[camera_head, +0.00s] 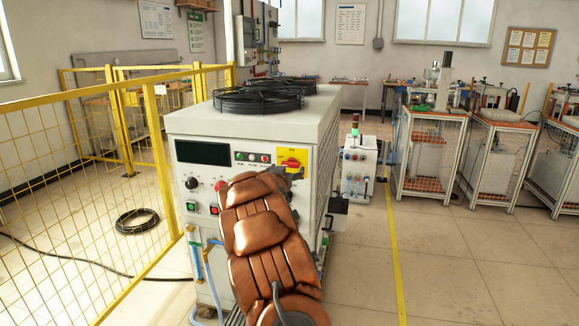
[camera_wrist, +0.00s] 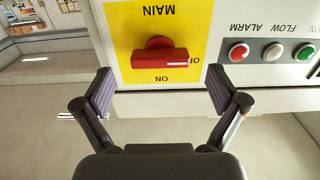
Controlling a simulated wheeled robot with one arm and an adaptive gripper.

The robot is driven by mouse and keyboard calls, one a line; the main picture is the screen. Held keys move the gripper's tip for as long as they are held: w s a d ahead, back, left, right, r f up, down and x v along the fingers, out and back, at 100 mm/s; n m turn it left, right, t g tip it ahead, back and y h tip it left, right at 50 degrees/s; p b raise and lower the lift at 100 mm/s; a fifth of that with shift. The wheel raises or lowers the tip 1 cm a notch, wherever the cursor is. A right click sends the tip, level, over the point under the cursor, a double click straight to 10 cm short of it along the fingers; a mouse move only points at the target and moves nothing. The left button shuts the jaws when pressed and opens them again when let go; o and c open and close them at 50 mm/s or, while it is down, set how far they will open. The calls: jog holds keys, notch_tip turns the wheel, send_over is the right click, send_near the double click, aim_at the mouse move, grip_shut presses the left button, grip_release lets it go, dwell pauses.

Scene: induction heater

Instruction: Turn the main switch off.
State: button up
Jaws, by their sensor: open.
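The main switch is a red rotary handle (camera_wrist: 160,58) on a yellow plate (camera_wrist: 125,30) marked MAIN, upside down in the wrist view. The handle lies horizontal there, and the white line at its right end points beside the partly covered OFF label. The ON label is below the handle. The switch also shows in the head view (camera_head: 291,162), at the upper right of the cabinet front. My gripper (camera_wrist: 160,82) is open, with one finger on each side of the handle and apart from it. Whether the fingertips touch the plate cannot be told. My arm hides much of the panel in the head view.
The white heater cabinet (camera_head: 255,121) carries coiled black cable (camera_head: 262,97) on top. Red, white and green indicators (camera_wrist: 274,52) sit beside the switch plate. A yellow mesh fence (camera_head: 75,185) stands at left.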

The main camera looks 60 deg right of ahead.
aim_at(290, 166)
jog(key=shift+x, duration=1.55)
jog(key=c, duration=1.1)
jog(key=shift+c, duration=0.2)
